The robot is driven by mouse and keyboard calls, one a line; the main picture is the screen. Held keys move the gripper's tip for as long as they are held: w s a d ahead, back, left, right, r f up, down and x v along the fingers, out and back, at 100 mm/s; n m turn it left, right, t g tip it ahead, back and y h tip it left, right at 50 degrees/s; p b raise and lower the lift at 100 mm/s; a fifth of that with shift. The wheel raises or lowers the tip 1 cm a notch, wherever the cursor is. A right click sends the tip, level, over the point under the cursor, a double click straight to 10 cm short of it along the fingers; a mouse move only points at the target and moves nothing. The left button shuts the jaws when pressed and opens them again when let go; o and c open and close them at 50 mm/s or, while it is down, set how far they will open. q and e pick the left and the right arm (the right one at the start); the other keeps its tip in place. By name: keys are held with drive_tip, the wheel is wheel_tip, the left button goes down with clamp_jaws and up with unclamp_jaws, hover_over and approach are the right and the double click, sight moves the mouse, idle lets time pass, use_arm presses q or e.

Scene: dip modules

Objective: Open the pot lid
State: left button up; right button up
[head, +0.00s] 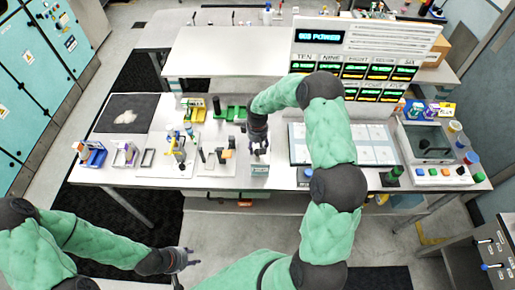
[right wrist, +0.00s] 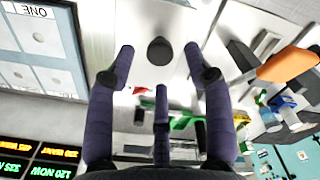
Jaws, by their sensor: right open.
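In the right wrist view, a dark round knob (right wrist: 160,50) stands on a pale flat surface and lies between my right gripper's fingers (right wrist: 160,62). The knob looks like a lid's handle, but the lid's outline is not clear. The fingers are spread and do not visibly touch the knob. In the head view, my right gripper (head: 259,150) points down just above a small grey box-like pot (head: 260,170) near the bench's front edge. The gripper partly hides the pot's top. My left gripper (head: 184,268) is empty and low, in front of the bench, with its fingers apart.
A white tray with small tools (head: 216,168) stands left of the pot. A flat board with pale cards (head: 374,156) lies to the right. A grey box with a dark-handled top (head: 400,128) stands farther right. A display panel (head: 365,45) rises behind.

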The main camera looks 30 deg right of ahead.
drive_tip(key=shift+f, duration=1.35)
drive_tip(key=shift+c, duration=0.3)
clamp_jaws()
